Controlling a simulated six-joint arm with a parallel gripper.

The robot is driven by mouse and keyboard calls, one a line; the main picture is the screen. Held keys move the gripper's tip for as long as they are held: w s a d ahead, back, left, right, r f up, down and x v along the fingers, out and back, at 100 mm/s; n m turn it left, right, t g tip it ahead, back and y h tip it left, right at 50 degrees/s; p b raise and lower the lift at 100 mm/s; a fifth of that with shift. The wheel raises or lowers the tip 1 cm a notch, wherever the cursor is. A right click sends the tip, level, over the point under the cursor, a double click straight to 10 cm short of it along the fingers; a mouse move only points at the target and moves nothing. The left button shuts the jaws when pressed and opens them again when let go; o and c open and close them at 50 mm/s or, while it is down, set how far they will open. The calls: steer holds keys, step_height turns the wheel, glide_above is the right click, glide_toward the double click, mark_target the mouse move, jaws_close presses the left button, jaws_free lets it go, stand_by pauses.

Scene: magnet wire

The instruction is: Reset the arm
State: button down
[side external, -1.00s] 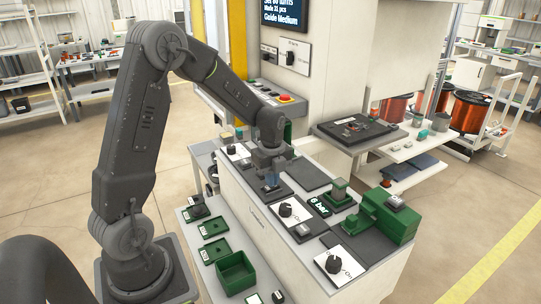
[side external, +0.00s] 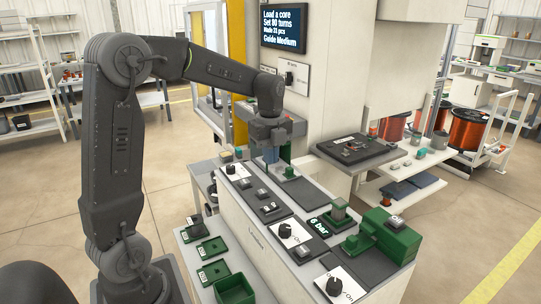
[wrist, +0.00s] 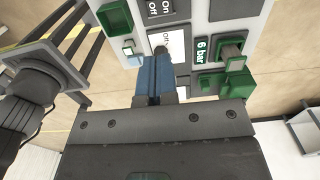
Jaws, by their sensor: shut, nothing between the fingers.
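My gripper (side external: 271,155) hangs pointing down above the far end of the white workbench (side external: 262,236), its fingers clear of the bench top. In the wrist view its blue fingers (wrist: 154,78) are together with nothing between them. The arm is raised and bent, reaching from the left over the bench. A small green fixture (side external: 290,172) stands just to the right of the fingers.
Black knobs on white plates (side external: 292,232), dark switches (side external: 268,209), a green "6 bar" display (side external: 319,227) and a green clamp unit (side external: 390,236) line the bench. Green trays (side external: 234,289) sit lower left. A lit screen (side external: 282,28) hangs behind.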

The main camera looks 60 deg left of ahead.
steer(key=s+d+r+n+t, duration=0.3)
steer(key=s+d+n+t, duration=0.2)
steer(key=s+d+n, duration=1.1)
steer(key=shift+s+r+n+t, duration=0.15)
steer(key=shift+s+n+t, duration=0.15)
steer(key=shift+s+n, duration=0.5)
